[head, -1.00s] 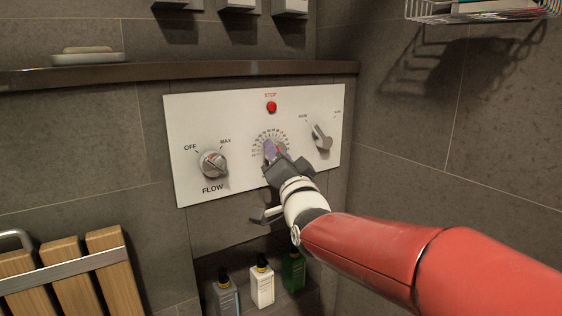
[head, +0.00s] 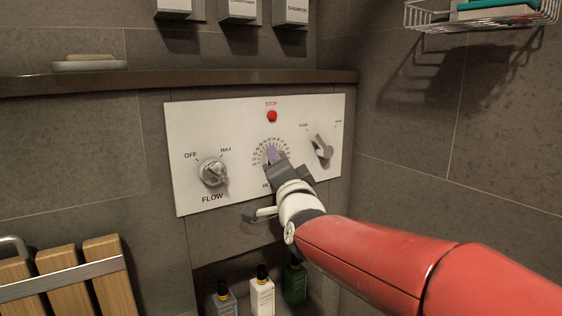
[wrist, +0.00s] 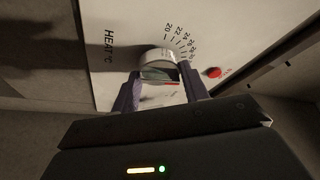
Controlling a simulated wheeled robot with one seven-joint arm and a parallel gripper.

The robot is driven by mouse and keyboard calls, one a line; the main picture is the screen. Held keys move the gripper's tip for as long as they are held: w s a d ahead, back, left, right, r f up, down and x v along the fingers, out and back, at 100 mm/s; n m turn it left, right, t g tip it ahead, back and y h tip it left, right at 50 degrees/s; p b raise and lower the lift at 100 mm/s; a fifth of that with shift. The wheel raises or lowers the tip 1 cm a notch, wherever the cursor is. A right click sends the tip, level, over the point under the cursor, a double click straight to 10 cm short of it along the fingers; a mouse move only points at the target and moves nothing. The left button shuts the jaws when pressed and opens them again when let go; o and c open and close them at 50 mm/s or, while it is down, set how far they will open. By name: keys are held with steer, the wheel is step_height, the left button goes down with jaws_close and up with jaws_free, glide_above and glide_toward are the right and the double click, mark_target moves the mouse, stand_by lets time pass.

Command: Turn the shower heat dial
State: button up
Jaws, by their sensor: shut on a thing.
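The shower heat dial is a round pale knob (wrist: 158,57) on the white control panel (head: 190,125), with a printed ring of numbers and "HEAT °C" beside it in the wrist view. My gripper (wrist: 162,88) is shut on the dial, with one purple finger on each side of it. A short red line shows on the dial's face between the fingers. In the head view my gripper (head: 273,155) covers most of the dial and the lower part of its scale. The exact setting cannot be read.
A flow knob (head: 212,172) is left of my gripper and a grey lever knob (head: 322,149) is right. A red stop button (head: 272,116) is above. Several bottles stand below, including a white one (head: 262,292). A ledge (head: 180,82) runs above the panel.

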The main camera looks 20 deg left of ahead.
steer(key=o, duration=0.9)
steer(key=shift+s+a+r, duration=0.1)
steer(key=shift+s+a, duration=0.1)
steer(key=shift+o, duration=0.4)
steer(key=b+v, duration=0.1)
steer(key=v, duration=0.7)
steer(key=shift+w+d+r, duration=0.1)
steer(key=shift+w, duration=0.05)
